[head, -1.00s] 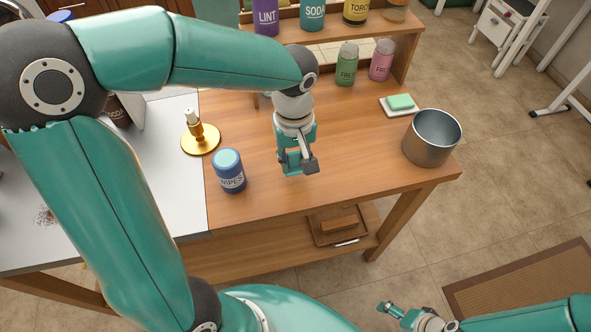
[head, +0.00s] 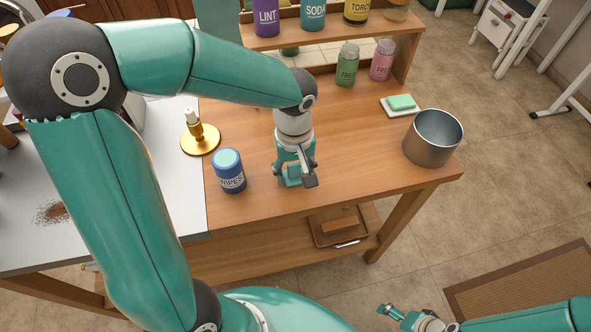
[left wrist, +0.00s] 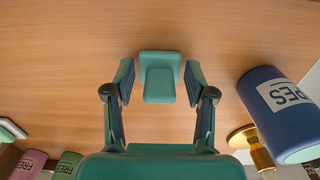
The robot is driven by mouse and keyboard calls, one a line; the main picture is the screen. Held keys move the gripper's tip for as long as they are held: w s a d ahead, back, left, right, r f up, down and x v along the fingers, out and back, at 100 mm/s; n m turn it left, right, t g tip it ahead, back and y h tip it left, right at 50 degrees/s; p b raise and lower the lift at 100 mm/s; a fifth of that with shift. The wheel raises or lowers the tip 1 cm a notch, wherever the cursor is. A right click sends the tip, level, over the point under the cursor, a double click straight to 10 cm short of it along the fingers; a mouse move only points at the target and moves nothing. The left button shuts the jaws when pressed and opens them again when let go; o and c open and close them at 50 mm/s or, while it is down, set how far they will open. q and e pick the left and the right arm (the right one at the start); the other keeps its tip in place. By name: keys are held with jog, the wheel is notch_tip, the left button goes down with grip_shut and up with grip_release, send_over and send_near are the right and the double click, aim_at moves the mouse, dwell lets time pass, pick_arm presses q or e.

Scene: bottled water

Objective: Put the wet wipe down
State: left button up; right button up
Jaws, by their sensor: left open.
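The blue wipes canister (head: 229,178) with a pale teal lid stands upright on the wooden table. It also shows at the right of the left wrist view (left wrist: 280,112). My left gripper (head: 300,177) is open over the table, to the right of the canister and apart from it. In the left wrist view its two fingers (left wrist: 160,82) are spread. A teal block-like piece (left wrist: 160,72) shows between them; I cannot tell whether it is part of the gripper. My right gripper (head: 388,311) is low at the bottom right, off the table, too small to judge.
A brass candle holder (head: 200,140) stands behind the canister. A metal pot (head: 433,140) and a soap dish (head: 401,112) are at the right of the wooden table (head: 355,150). Green (head: 347,64) and pink bottles (head: 382,60) stand at the back. The front middle is clear.

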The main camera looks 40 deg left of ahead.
aim_at(295, 167)
pick_arm(q)
jog(key=shift+r, duration=0.1)
jog(key=shift+r, duration=0.25)
notch_tip(295, 167, up, 12)
jog(key=p, duration=0.1)
jog(key=shift+f+p, duration=0.25)
jog(key=shift+p, duration=0.05)
dwell(0.3)
